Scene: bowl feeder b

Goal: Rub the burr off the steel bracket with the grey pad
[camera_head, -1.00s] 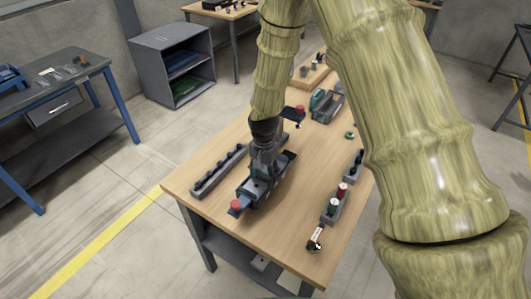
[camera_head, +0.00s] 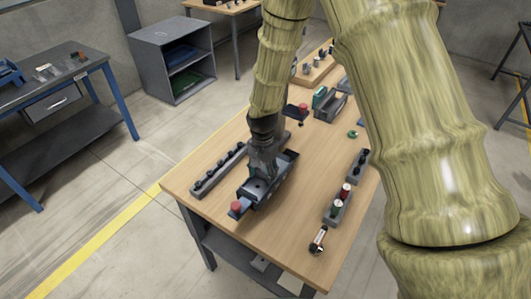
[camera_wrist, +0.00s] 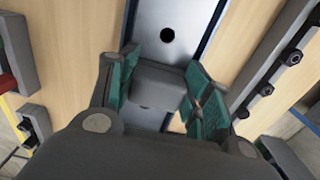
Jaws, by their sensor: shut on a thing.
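My gripper (camera_head: 262,172) is over the long dark fixture near the table's front left. In the wrist view my gripper (camera_wrist: 165,88) has its teal-lined fingers closed on the sides of the grey pad (camera_wrist: 158,80). The steel bracket (camera_wrist: 182,14) is a flat bright plate with a round dark hole, running under the pad. Whether the pad touches the plate I cannot tell. In the head view my gripper hides most of the bracket and the pad. I cannot make out a burr.
The fixture has a red knob (camera_head: 237,206) at its near end. A grey rail with black knobs (camera_head: 219,171) lies to its left. Bare wood lies between.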

